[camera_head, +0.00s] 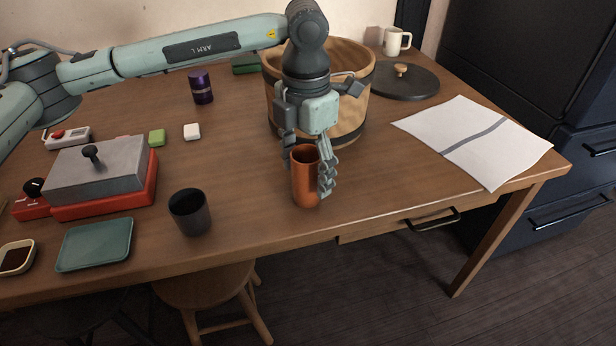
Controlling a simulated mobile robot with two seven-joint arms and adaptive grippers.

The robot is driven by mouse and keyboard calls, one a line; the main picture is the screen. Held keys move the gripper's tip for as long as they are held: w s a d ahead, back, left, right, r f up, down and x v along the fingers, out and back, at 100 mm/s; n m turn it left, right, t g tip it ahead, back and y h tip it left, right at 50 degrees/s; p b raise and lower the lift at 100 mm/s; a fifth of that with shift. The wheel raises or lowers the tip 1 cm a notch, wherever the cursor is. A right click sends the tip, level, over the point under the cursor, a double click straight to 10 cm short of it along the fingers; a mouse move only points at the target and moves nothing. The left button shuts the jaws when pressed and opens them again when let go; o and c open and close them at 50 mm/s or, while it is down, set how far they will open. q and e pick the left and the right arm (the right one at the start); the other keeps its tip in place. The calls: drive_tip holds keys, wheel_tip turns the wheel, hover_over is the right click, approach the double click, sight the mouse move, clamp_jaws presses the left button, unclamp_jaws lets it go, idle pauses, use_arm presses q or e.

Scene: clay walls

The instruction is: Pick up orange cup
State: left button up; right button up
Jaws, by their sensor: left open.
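The orange cup (304,182) stands upright on the wooden table (250,215), near its front edge. My left gripper (311,178) reaches down over the cup from above, with its fingers around the cup's sides. One finger shows along the cup's right side, and another is at its upper left. The gripper is open; whether a finger touches the cup cannot be told. My right gripper is not in view.
A dark cup (190,213) stands left of the orange cup. A wooden tub (349,110) is close behind my gripper. A red box with a grey lid (97,170) and a green tray (95,244) are at left. A white cloth (474,140) lies at right.

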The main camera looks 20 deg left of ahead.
sight(306, 182)
use_arm(q)
drive_tip(key=shift+f, duration=1.55)
drive_tip(key=shift+c, duration=0.5)
drive_tip(key=c, duration=1.2)
drive_tip(key=shift+c, duration=0.4)
drive_tip(key=shift+r, duration=0.2)
